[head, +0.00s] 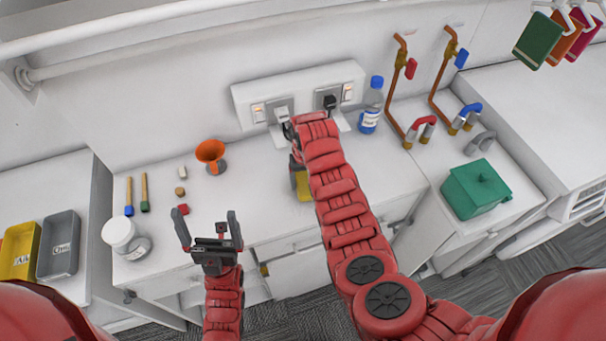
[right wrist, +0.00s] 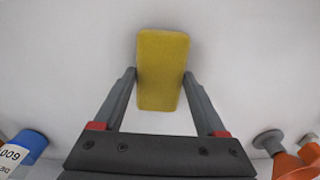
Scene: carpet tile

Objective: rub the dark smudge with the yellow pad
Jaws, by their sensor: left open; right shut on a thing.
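The yellow pad (head: 304,187) is in my right gripper, over the white counter and partly covered by my right arm. In the right wrist view the pad (right wrist: 162,50) stands lengthwise between the two fingers of the right gripper (right wrist: 159,78), which is shut on it. The pad appears at or close to the white surface; I cannot tell whether it touches. My left gripper (head: 207,228) is open and empty, in front of the counter's left part. No dark smudge shows in either view; the pad or my right arm may hide it.
A socket panel (head: 299,92) with plugs is behind. Copper pipes and a green box (head: 477,190) are at right.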

